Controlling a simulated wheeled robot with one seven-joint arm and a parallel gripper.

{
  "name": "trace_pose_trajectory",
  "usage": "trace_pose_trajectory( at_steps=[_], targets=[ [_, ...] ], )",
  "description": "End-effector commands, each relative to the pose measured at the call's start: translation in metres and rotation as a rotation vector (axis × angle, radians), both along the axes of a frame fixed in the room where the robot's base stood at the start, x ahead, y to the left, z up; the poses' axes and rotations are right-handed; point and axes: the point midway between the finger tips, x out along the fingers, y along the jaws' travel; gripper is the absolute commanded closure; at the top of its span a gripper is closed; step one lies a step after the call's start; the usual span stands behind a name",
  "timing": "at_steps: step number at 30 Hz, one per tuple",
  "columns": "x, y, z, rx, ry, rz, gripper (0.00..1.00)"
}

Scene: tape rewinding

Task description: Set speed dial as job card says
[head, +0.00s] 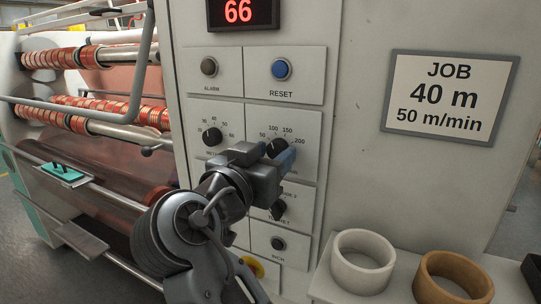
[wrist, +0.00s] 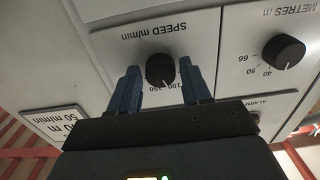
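The black speed dial (head: 277,147) sits on the grey panel, with marks 50, 100, 150 and 200 around it. In the wrist view the speed dial (wrist: 160,69) appears upside down under "SPEED m/min"; its pointer setting is not clear. The job card (head: 450,97) reads "JOB 40 m 50 m/min"; part of the card (wrist: 66,122) shows in the wrist view. My gripper (head: 278,160) is at the speed dial and hides its lower part in the head view. In the wrist view its blue fingers (wrist: 161,86) stand open on either side of the dial, with small gaps.
The metres dial (head: 212,137) is left of the speed dial. Above are the alarm button (head: 209,67), blue reset button (head: 281,69) and red display (head: 240,11) reading 66. A selector (head: 278,209) sits close below my gripper. Tape rings (head: 362,260) stand at lower right.

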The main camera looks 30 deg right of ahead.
Motion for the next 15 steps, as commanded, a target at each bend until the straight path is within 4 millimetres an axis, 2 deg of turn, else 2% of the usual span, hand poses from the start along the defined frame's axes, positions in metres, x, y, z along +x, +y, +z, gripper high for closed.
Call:
trace_pose_trajectory(
  at_steps=[2, 12, 15],
  targets=[
    [-0.0001, 0.0001, 0.0001, 0.0, 0.0, 0.0, 0.6],
    [-0.0002, 0.0002, 0.0001, 0.0, 0.0, 0.0, 0.93],
    [-0.0002, 0.0002, 0.0002, -0.001, 0.002, 0.0, 0.94]
  ],
)
